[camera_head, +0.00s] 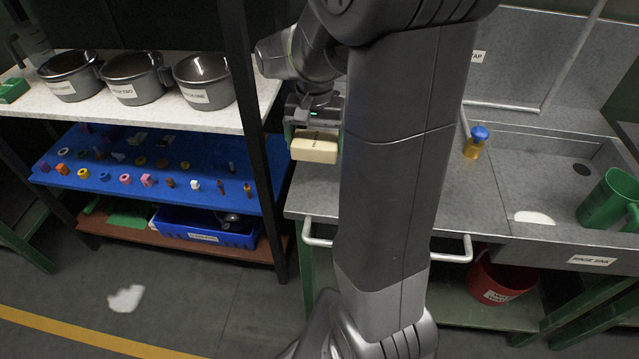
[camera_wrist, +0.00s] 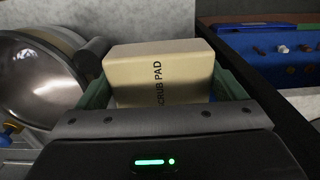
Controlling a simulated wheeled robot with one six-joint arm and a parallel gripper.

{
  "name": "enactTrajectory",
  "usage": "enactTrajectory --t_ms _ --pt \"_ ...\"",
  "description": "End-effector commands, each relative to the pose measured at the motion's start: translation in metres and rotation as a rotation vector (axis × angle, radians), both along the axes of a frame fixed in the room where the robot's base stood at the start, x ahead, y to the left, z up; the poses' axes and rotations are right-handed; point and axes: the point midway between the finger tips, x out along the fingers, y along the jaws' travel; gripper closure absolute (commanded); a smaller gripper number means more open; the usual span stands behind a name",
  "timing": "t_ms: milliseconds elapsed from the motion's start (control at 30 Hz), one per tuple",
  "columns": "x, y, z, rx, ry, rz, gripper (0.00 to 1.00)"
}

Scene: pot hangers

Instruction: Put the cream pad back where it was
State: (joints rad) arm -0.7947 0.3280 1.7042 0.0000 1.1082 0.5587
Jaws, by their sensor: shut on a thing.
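The cream pad (camera_head: 314,148) is a pale block held in my gripper (camera_head: 313,128), at the left end of the grey counter. In the wrist view the cream pad (camera_wrist: 158,72) sits between the green fingers of my gripper (camera_wrist: 160,95), with "SCRUB PAD" lettering on its face. My gripper is shut on it. The pad appears to be above the counter's left edge; whether it touches anything below is hard to tell. My own arm hides the middle of the counter.
Several dark pots (camera_head: 138,80) stand on the white shelf (camera_head: 165,117) at left, above a blue board (camera_head: 75,181) with small parts. A black post (camera_head: 247,110) stands just left of my gripper. A blue-capped bottle (camera_head: 475,143) and green jug (camera_head: 607,200) are at right.

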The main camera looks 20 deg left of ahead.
Motion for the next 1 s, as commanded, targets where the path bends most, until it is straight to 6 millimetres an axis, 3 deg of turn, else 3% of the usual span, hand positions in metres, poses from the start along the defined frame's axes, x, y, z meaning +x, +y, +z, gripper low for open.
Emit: enactTrajectory --t_ms 200,600,1000 --pt "-0.001 -0.001 -0.042 -0.004 0.004 0.001 0.39" --pt "-0.001 -0.001 -0.089 -0.004 0.004 0.0 0.39" --pt "0.0 0.0 -0.097 -0.001 0.001 0.0 0.39"
